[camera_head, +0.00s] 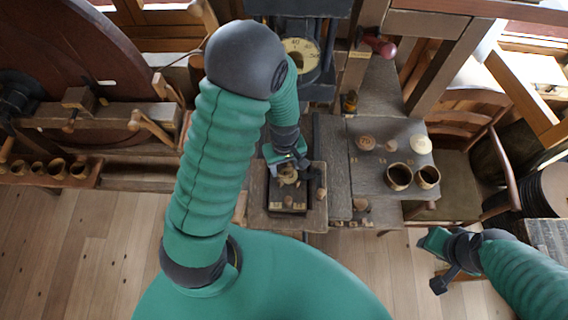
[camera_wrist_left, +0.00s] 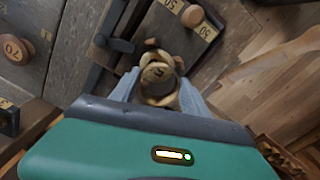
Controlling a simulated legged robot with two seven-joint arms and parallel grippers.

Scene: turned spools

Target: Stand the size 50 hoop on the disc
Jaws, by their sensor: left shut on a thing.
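In the head view the gripper is over a dark tray (camera_head: 287,200), and the hoop is mostly hidden. I cannot tell whether it touches the tray. Three round discs lie on the grey bench to the right, the palest one (camera_head: 420,144) rightmost; which is the task's disc is unclear. My right gripper (camera_head: 434,262) is empty, fingers apart.
Two hollow wooden cups or rings (camera_head: 399,177) stand on the grey bench (camera_head: 370,183). A wooden chair (camera_head: 470,140) is at right.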

